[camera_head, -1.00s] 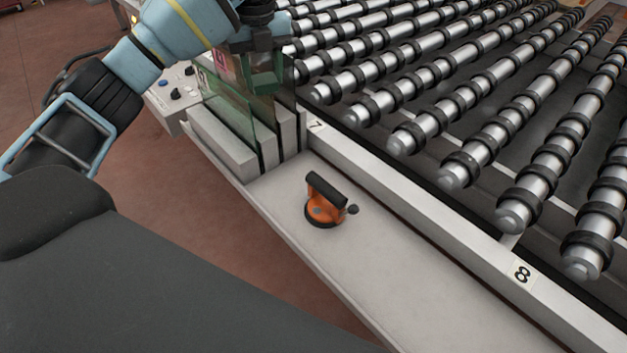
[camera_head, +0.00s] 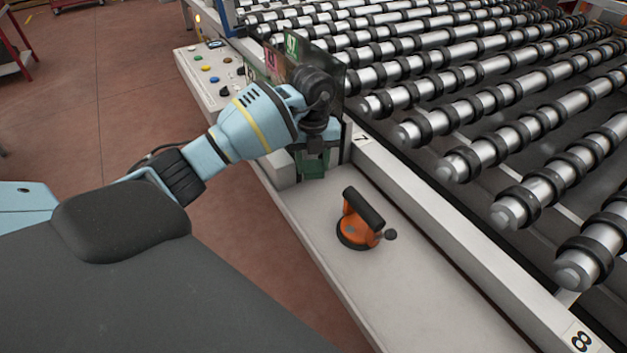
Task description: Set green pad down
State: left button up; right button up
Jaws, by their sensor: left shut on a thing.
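My left gripper (camera_head: 315,143) points down at the near end of the glass rack, beside the roller bed. It is shut on the green pad (camera_head: 311,166), a small dark green block. The pad hangs just above or touches the light grey ledge (camera_head: 400,285); I cannot tell which. My wrist hides the pad's top and part of the fingers. My right gripper is not in view.
An orange suction lifter (camera_head: 360,222) with a black handle stands on the ledge, right of and nearer than the pad. Glass panes (camera_head: 333,66) stand upright behind my wrist. A button panel (camera_head: 210,76) is at the left. The ledge's near part is clear.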

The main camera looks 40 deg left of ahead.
aim_at(313, 191)
pick_arm(q)
jog(key=shift+f, duration=3.1)
jog(key=shift+f, duration=0.1)
jog(key=o, duration=1)
jog(key=shift+f, duration=0.1)
jog(key=shift+c, duration=0.2)
notch_tip(313, 191, up, 12)
jog(key=shift+r, duration=0.2)
